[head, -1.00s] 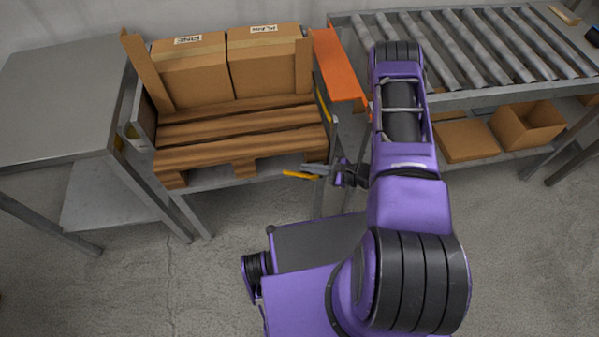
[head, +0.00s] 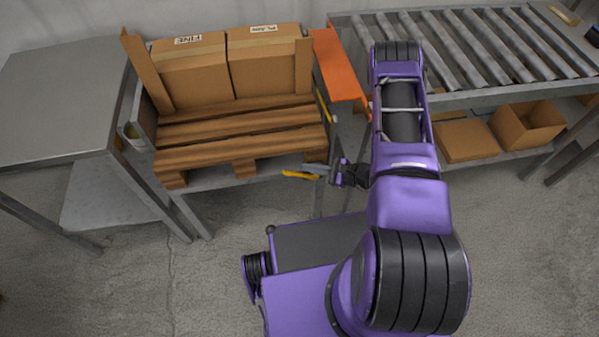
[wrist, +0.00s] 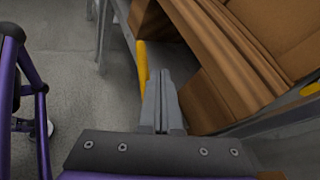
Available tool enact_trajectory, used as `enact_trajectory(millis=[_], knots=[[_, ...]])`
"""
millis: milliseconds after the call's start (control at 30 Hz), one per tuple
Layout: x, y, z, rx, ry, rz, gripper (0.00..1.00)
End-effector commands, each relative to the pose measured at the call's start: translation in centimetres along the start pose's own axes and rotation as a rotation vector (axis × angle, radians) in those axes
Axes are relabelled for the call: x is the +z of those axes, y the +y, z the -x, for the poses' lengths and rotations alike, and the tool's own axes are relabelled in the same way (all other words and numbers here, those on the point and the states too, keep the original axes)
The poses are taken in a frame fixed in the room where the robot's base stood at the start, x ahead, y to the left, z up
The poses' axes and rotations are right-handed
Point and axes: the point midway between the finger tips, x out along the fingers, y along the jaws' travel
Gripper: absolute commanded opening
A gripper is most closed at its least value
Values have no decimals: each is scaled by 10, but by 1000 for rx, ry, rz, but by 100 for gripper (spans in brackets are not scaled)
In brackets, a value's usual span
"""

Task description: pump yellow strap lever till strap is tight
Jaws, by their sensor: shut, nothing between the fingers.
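The yellow lever (head: 299,175) sticks out to the left near the front right corner of the pallet stand, below the wooden pallet (head: 240,148). My gripper (head: 308,168) is at the lever's right end, coming from the right. In the wrist view, the lever (wrist: 142,66) shows just beyond and left of my fingertips (wrist: 160,74). The fingers are together with nothing between them. I cannot tell whether they touch the lever. A yellow strip, perhaps the strap (head: 325,106), shows at the pallet's right side; whether it is tight cannot be told.
Two cardboard boxes (head: 190,75) stand on the pallet. A grey metal table (head: 60,85) is at the left. An orange panel (head: 338,65) and a roller conveyor (head: 470,50) are at the right. An open box (head: 528,125) sits below the conveyor. The floor in front is clear.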

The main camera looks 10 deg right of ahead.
Motion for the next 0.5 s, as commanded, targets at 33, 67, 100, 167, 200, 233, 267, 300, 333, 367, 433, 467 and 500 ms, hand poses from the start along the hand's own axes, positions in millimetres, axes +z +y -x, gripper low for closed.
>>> enact_trajectory(millis=[33, 67, 100, 167, 200, 233, 267, 300, 333, 367, 433, 467, 500], knots=[[0, 0, 0, 0, 0, 0, 0], [0, 0, 0, 0, 0, 0, 0], [0, 0, 0, 0, 0, 0, 0], [-1, 1, -1, 0, 0, 0, 0], [-2, 1, -2, 0, 0, -1, 0], [-3, 2, -2, -1, 0, -1, 0], [-3, 2, -3, -1, 0, -1, 0], [-4, 3, -4, -1, 0, 0, 0], [-4, 4, -5, -1, 0, 0, 0], [-5, 4, -6, 0, -1, 0, 0], [-5, 5, -6, 0, -1, 1, 0], [-4, 4, -6, 0, -1, 1, 0], [-4, 4, -6, 1, 0, 1, 0]])
